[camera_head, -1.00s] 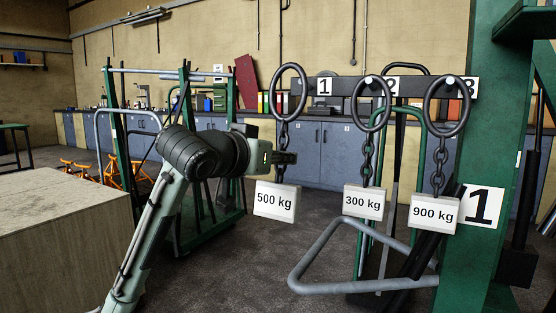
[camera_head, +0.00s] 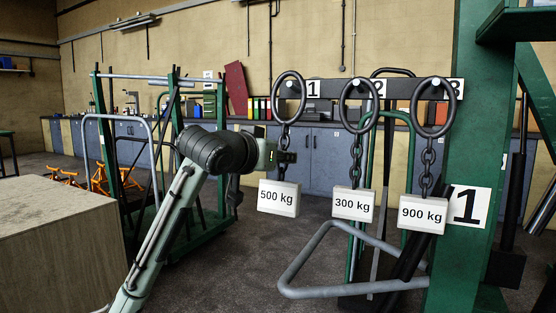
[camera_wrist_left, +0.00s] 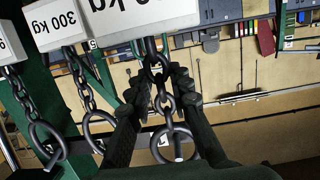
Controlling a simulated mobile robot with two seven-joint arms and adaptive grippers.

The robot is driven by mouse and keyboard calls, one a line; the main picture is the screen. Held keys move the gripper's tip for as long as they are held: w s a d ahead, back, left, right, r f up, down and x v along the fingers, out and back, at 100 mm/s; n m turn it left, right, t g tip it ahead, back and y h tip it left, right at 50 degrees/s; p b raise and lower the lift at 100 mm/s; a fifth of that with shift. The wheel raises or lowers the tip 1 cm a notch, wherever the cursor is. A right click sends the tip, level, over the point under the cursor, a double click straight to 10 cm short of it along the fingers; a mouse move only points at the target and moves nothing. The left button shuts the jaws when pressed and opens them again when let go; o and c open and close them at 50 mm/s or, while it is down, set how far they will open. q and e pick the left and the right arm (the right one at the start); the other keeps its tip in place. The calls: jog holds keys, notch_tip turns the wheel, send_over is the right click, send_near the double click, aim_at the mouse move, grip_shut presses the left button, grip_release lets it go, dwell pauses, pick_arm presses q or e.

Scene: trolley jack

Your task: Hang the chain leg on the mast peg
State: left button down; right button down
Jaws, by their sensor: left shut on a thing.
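The 500 kg chain leg has a dark ring (camera_head: 275,101), a short chain and a white tag (camera_head: 278,198) below. My left gripper (camera_head: 287,157) is shut on its chain, between ring and tag. In the left wrist view the chain (camera_wrist_left: 166,103) passes between my gripper fingers (camera_wrist_left: 160,95). Its ring surrounds the peg (camera_head: 291,86) beside number 1, with the ring's top a little above the peg; whether they touch I cannot tell. The 300 kg leg (camera_head: 353,204) and 900 kg leg (camera_head: 423,214) hang on the pegs to the right. My right gripper is not seen.
A dark crossbar (camera_head: 322,88) carries the pegs. A green post (camera_head: 462,255) with a large 1 stands at right. A grey tube frame (camera_head: 315,290) lies below the tags. A wooden block (camera_head: 50,240) is at left, a green rack (camera_head: 215,245) behind my arm.

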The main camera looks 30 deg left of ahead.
pick_arm(q)
jog(key=shift+w+r, duration=0.1)
jog(key=shift+w, duration=0.8)
jog(key=shift+w+a+f, duration=0.1)
jog(key=shift+w+f, duration=0.45)
jog(key=shift+w, duration=0.2)
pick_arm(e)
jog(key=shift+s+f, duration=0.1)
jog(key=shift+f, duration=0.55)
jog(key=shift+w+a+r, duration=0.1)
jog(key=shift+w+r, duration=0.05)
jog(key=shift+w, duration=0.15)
